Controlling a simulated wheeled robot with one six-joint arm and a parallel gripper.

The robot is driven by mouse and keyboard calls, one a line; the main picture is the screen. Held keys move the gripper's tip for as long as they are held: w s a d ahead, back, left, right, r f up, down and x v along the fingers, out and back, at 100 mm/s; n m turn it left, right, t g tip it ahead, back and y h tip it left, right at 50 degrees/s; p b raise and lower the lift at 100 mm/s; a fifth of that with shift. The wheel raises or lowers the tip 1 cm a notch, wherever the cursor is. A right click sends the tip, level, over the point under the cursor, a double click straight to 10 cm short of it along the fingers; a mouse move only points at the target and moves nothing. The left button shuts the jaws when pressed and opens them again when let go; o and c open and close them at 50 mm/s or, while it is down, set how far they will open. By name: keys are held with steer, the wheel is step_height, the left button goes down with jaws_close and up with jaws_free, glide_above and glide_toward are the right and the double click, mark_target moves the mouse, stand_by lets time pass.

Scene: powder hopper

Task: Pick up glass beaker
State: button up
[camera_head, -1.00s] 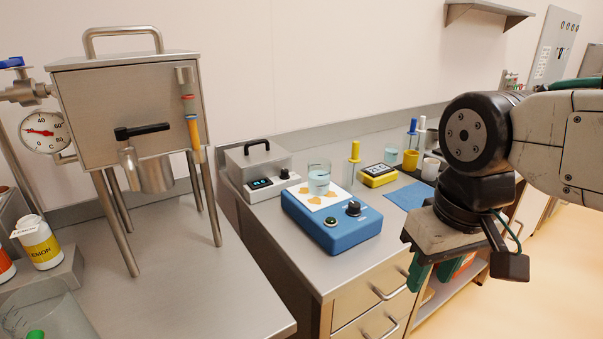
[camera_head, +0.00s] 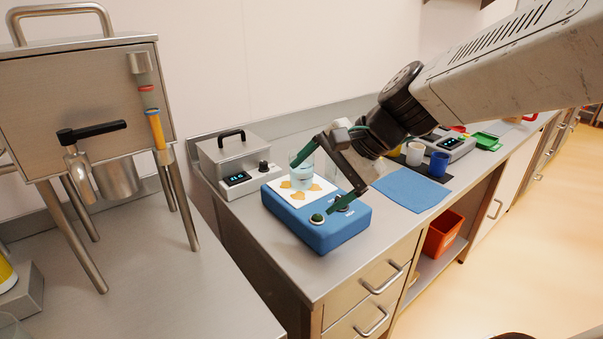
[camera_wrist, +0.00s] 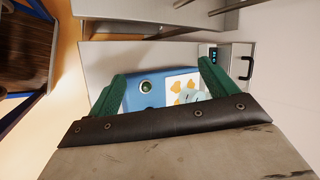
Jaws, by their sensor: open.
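The glass beaker (camera_head: 301,174), clear with pale blue liquid, stands upright on the white top plate of the blue stirrer (camera_head: 325,236). My gripper (camera_head: 325,178) is open, with its green fingers spread wide. It is just right of the beaker, and one finger appears close to or in front of the beaker's rim; contact cannot be told. In the wrist view the fingers (camera_wrist: 162,75) reach over the stirrer (camera_wrist: 150,88). The beaker (camera_wrist: 190,96) shows there only in part, low between the fingers near the right one, its lower portion hidden by my gripper.
A steel box device (camera_head: 233,160) with a display stands behind left of the stirrer. The steel hopper (camera_head: 85,100) is on the left bench. A blue mat (camera_head: 412,190), cups and another instrument lie to the right. The bench front is clear.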

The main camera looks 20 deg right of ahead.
mark_target(301, 170)
steer(key=w+d+f+m+t+y, duration=0.1)
steer(key=w+d+f+m+t, duration=0.2)
steer(key=w+m, duration=0.55)
steer(key=w+d+f+m+t, duration=0.1)
steer(key=w+d+m+t, duration=0.25)
steer(key=w+m, duration=0.5)
steer(key=shift+m+y, duration=0.3)
steer(key=shift+m, duration=0.1)
steer(key=x, duration=0.7)
steer(key=shift+s+f, duration=0.15)
steer(key=shift+f, duration=0.2)
steer(key=shift+d, duration=0.1)
steer(key=c, duration=1.2)
